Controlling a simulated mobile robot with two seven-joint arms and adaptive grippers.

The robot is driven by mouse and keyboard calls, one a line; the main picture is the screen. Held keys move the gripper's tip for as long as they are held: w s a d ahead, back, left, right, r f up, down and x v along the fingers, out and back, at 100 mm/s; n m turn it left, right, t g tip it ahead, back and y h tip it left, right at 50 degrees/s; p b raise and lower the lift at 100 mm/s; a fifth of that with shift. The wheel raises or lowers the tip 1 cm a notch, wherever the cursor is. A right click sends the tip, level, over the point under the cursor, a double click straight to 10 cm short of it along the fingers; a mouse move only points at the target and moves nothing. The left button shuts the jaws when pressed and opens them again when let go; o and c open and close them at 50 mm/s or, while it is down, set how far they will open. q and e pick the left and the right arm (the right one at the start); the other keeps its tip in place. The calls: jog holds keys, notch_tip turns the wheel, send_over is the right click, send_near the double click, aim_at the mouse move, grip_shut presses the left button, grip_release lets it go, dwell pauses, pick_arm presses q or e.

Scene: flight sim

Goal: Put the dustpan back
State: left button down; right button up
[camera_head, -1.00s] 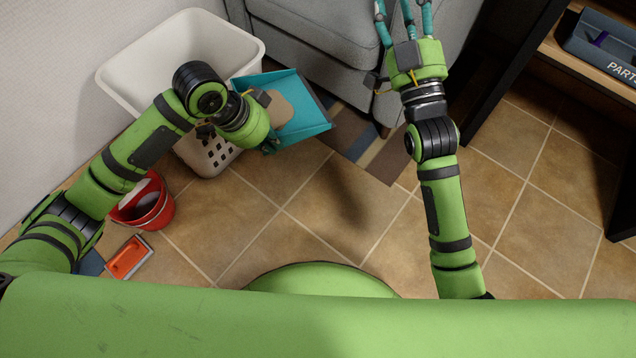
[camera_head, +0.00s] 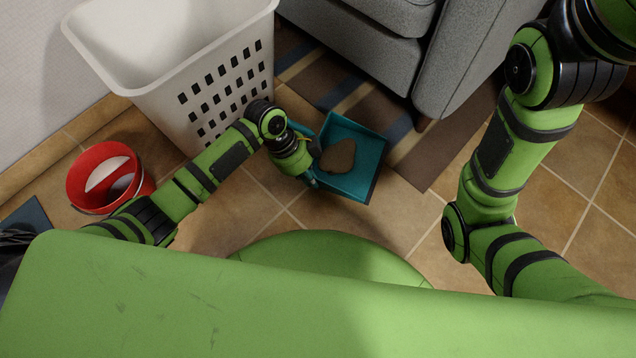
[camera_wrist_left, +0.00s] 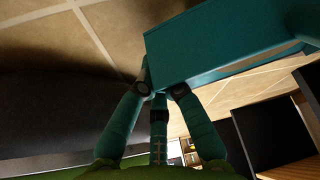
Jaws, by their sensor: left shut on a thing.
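The teal dustpan (camera_head: 364,185) shows in the head view, right of the white basket, with a brownish patch (camera_head: 338,157) in its pan. Its teal body (camera_wrist_left: 225,40) also fills the upper right of the left wrist view. My left gripper (camera_head: 308,168) is shut on the dustpan at its left side. In the left wrist view the teal fingers (camera_wrist_left: 158,92) meet the dustpan's edge; the exact grip point is partly hidden. My right arm runs up the right side of the head view, and its gripper is outside the frame.
A white laundry basket (camera_head: 160,85) stands by the wall at upper left, close to my left forearm. A red bucket (camera_head: 84,190) stands left of it. A grey armchair (camera_head: 465,60) and a striped rug (camera_head: 430,150) lie behind the dustpan. Tiled floor (camera_head: 420,215) in front is clear.

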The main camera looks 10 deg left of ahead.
pick_arm(q)
notch_tip(320, 180, down, 3)
jog(key=shift+f+b, duration=0.1)
jog(key=shift+b, duration=0.55)
notch_tip(320, 180, down, 3)
jog(key=shift+f+b, duration=0.1)
jog(key=shift+b, duration=1.15)
jog(key=shift+r, duration=0.2)
jog(key=shift+f, duration=0.1)
jog(key=c, duration=1.4)
grip_release()
jog(key=shift+f, duration=0.1)
